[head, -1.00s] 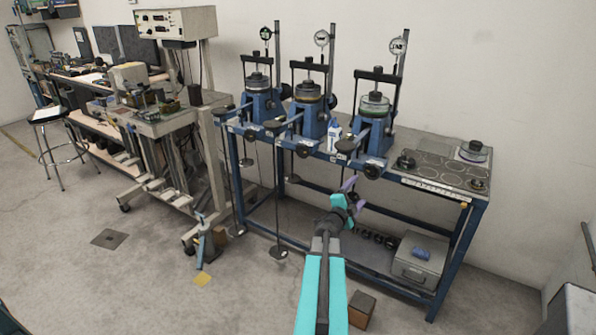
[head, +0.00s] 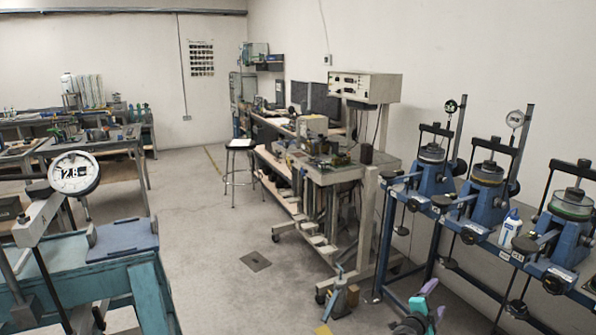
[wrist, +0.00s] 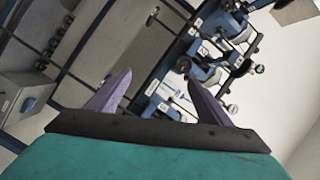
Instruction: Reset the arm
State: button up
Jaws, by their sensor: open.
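My gripper (head: 428,312) shows at the bottom right of the head view, with purple fingers and a teal body partly cut off by the lower edge. In the wrist view my gripper (wrist: 155,98) has its two purple fingers spread apart with nothing between them. It is in front of the blue-framed bench (head: 398,292) that carries the lever devices, apart from it as far as I can see. Most of my arm is out of view.
Blue lever devices with dial gauges (head: 484,190) stand on the bench at right. A wheeled grey stand (head: 340,180) with a beige instrument (head: 365,86) is in the middle. A teal table (head: 130,275) with a large dial (head: 74,173) is at left. Open floor (head: 230,275) lies between.

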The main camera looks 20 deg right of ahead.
jog(key=w+a+f+n+t+y, duration=0.2)
jog(key=w+a+f+n, duration=0.15)
jog(key=a, duration=0.55)
jog(key=w+a+f+n+t+y, duration=0.1)
jog(key=w+a+f+n+y, duration=0.15)
jog(key=w+a+f, duration=0.4)
jog(key=w+a+f+n+t+y, duration=0.2)
jog(key=w+a+f+y, duration=0.1)
jog(key=a, duration=0.7)
jog(key=s+a+f+n+g+y, duration=0.1)
jog(key=a+f+n+y, duration=0.4)
jog(key=a, duration=0.7)
jog(key=s+a+f+n+g+y, duration=0.1)
jog(key=a+f+n+y, duration=0.15)
jog(key=a+f, duration=0.75)
jog(key=s+a+f+n+g+y, duration=0.1)
jog(key=s+a+f+n+g, duration=0.25)
jog(key=s+a, duration=0.4)
jog(key=s+a+f+n+g+y, duration=0.1)
jog(key=s+a+f+n+g, duration=0.25)
jog(key=s+a, duration=0.45)
jog(key=s+d+n+g, duration=0.1)
jog(key=s+g, duration=0.3)
jog(key=s, duration=0.6)
jog(key=s+d+r+n+g+h, duration=0.1)
jog(key=s+d+n+g, duration=0.1)
jog(key=s, duration=0.9)
jog(key=shift+d+r+g, duration=0.3)
jog(key=shift+d+g, duration=0.25)
jog(key=shift+g, duration=0.65)
